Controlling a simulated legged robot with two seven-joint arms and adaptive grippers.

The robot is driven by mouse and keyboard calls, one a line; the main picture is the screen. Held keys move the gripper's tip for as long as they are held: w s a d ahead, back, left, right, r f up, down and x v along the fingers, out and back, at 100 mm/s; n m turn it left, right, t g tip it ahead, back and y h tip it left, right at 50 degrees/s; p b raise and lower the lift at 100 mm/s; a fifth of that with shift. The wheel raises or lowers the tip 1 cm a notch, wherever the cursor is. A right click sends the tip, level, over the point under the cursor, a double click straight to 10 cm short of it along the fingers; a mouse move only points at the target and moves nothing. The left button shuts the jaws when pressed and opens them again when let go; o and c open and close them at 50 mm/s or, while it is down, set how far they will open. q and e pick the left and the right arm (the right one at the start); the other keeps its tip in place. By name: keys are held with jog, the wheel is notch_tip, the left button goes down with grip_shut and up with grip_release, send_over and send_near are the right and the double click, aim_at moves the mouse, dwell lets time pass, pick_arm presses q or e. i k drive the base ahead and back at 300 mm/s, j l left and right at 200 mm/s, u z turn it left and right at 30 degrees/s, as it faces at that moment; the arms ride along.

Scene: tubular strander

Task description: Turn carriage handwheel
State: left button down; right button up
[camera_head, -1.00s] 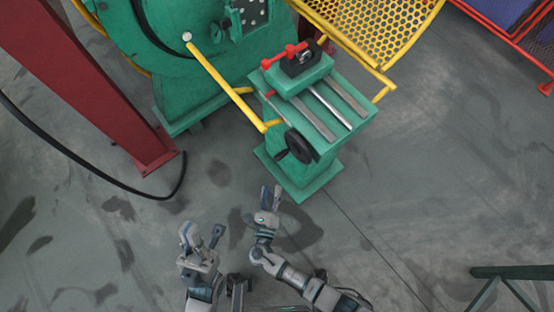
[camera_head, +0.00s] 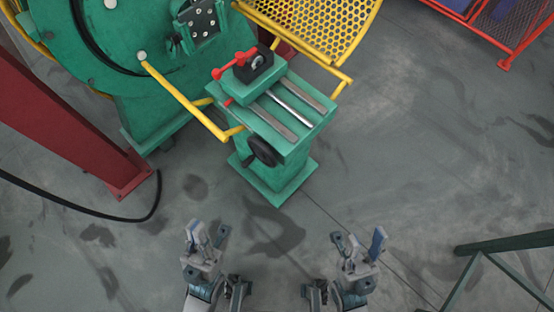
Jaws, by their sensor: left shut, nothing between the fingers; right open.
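The carriage handwheel (camera_head: 262,151) is a black wheel on the near face of the green carriage stand (camera_head: 277,185). My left gripper (camera_head: 207,232) is at the bottom left of centre, short of the stand, with nothing held. My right gripper (camera_head: 360,243) is open and empty at the lower right, with its fingers spread. Both grippers are apart from the handwheel. The carriage top (camera_head: 285,115) carries rails and a block with a red handle (camera_head: 235,64).
A yellow bar (camera_head: 185,101) runs beside the carriage, and a yellow mesh guard (camera_head: 318,25) stands behind it. A red post (camera_head: 75,125) and a black cable (camera_head: 80,207) are at left. A green frame (camera_head: 500,244) is at lower right. Open floor lies between my grippers and the stand.

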aim_at(261, 150)
jog(key=j+z, duration=1.5)
jog(key=z, duration=0.15)
jog(key=k+j, duration=0.2)
jog(key=j, duration=0.2)
jog(key=k+j+z, duration=0.1)
jog(key=j, duration=0.35)
jog(key=k+j+z, duration=0.1)
jog(key=k+j, duration=0.4)
jog(key=j, duration=0.25)
jog(key=k+j+z, duration=0.1)
jog(key=j, duration=0.3)
jog(key=k, duration=0.1)
